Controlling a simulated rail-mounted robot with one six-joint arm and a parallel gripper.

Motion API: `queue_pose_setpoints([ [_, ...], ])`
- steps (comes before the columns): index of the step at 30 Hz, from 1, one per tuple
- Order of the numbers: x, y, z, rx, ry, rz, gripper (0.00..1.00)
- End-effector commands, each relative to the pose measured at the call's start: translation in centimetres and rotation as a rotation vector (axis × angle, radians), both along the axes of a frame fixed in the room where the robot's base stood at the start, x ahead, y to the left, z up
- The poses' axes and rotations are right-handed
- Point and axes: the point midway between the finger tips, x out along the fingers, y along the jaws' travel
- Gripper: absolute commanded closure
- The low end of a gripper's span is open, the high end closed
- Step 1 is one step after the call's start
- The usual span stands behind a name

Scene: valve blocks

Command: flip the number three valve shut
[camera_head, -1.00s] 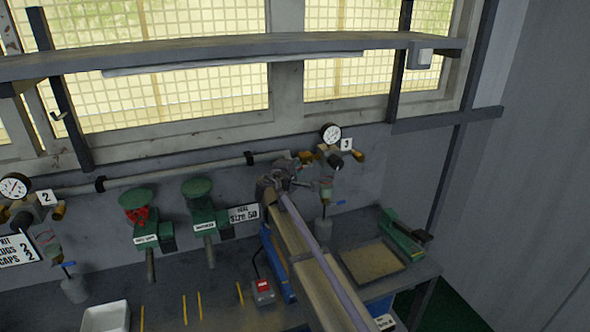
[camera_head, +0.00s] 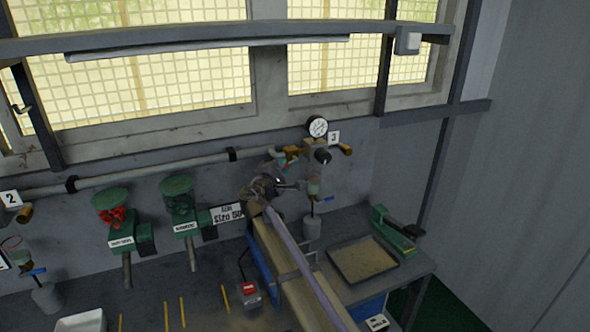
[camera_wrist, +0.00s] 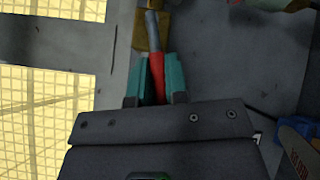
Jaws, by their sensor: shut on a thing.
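The number three station is at the right of the head view, with a "3" tag (camera_head: 334,137), a round gauge (camera_head: 318,126) and a brass valve (camera_head: 292,152) on the wall pipe. In the wrist view, the valve's red handle (camera_wrist: 156,76) runs from the brass body (camera_wrist: 152,30) down between my teal fingers. My gripper (camera_wrist: 156,62) is shut on that red handle. In the head view, my gripper (camera_head: 283,167) is small at the valve, partly hidden by my wrist, and the handle's exact angle is hard to tell.
The wall pipe (camera_head: 150,175) runs left from the valve. A hanging bowl (camera_head: 314,187) is close right of my wrist. Green units (camera_head: 177,205) stand to the left. The bench below holds a shallow tray (camera_head: 361,258) and a green tool (camera_head: 395,228).

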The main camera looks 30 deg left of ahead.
Motion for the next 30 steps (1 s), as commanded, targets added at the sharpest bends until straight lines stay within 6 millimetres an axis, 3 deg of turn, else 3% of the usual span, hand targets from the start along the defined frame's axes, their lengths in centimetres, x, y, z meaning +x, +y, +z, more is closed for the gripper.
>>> queue_pose_setpoints([
  [2,0.0,-0.1,0.0,0.002,0.001,-0.002,1.00],
  [3,0.0,-0.1,0.0,0.002,0.001,-0.002,0.84],
  [11,0.1,-0.1,0.0,0.002,0.001,-0.002,0.60],
  [20,-0.7,-0.2,0.0,0.002,0.002,-0.001,0.60],
  [30,-8.4,-1.0,-0.5,0.001,0.001,0.000,0.60],
])
